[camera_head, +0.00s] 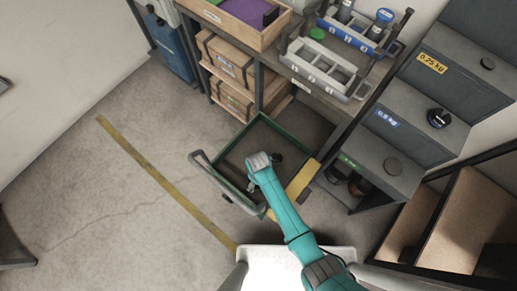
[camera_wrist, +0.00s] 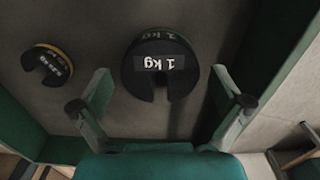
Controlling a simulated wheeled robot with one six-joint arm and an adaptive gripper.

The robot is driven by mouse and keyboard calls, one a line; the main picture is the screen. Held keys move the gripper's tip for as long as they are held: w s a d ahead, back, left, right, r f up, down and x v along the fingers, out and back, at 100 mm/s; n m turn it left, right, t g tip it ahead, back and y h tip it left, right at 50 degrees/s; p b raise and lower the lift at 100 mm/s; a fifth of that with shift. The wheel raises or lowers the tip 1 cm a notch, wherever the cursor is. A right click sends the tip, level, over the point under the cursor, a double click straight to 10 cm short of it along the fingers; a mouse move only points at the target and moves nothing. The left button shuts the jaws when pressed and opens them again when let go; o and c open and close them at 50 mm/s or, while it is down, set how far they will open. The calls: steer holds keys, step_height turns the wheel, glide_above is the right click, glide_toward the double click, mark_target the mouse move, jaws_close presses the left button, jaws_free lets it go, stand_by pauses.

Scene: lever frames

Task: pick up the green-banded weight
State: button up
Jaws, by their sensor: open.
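The green-banded weight (camera_wrist: 160,45) is a black slotted disc with a green rim marked 1 kg. It lies on the dark floor of a green-walled tray, its slot facing my gripper in the wrist view. My gripper (camera_wrist: 161,106) is open and empty, with one finger on each side of the weight's near edge and no visible contact. In the head view my gripper (camera_head: 259,162) hangs over the open green tray (camera_head: 228,150) and hides much of its inside. I cannot clearly make out the weight there.
A yellow-banded weight (camera_wrist: 48,62) lies in the same tray, left of the green-banded one. A grey handle (camera_head: 222,183) runs along the tray's front. Shelving (camera_head: 258,80) is behind; stepped grey boxes (camera_head: 384,165) with labels stand right.

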steer(key=shift+f, duration=0.6)
steer(key=c, duration=1.7)
steer(key=shift+r, duration=0.1)
step_height(320, 180, up, 10)
